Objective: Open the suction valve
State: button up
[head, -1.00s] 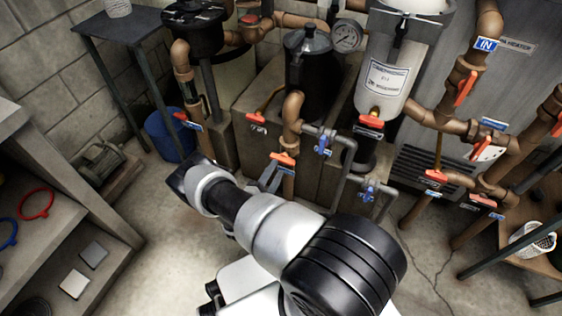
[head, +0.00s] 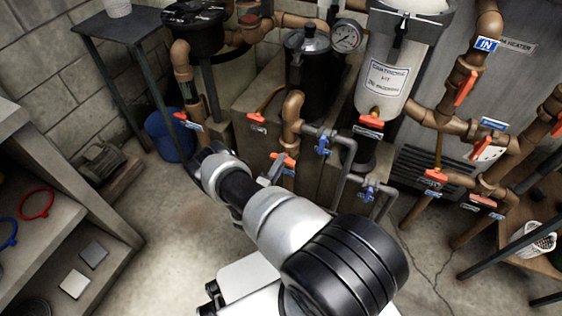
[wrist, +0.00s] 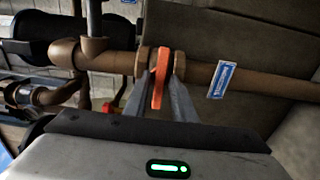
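An orange valve handle (head: 284,160) sits on a brown vertical pipe at the middle of the head view, and lies across the pipe. In the wrist view the same handle (wrist: 160,78) stands between the two fingers of my gripper (wrist: 161,85). The fingers are apart, one on each side of it, with narrow gaps showing; contact at the tips cannot be told. A blue tag (wrist: 222,80) is on the pipe right of the handle; its text is too small to read. In the head view my gripper (head: 272,172) is partly hidden by my arm.
Other orange handles (head: 257,117) and blue handles (head: 323,146) are close by on neighbouring pipes. A black pump strainer (head: 309,75) and a white chlorinator (head: 388,75) stand behind. A shelf (head: 105,230) is at left. The floor around my arm is clear.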

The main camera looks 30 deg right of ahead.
grip_shut()
jog(key=n, duration=1.8)
jog(key=shift+n, duration=0.3)
jog(key=shift+o, duration=2.4)
grip_release()
jog(key=v, duration=0.7)
jog(key=shift+p, duration=0.35)
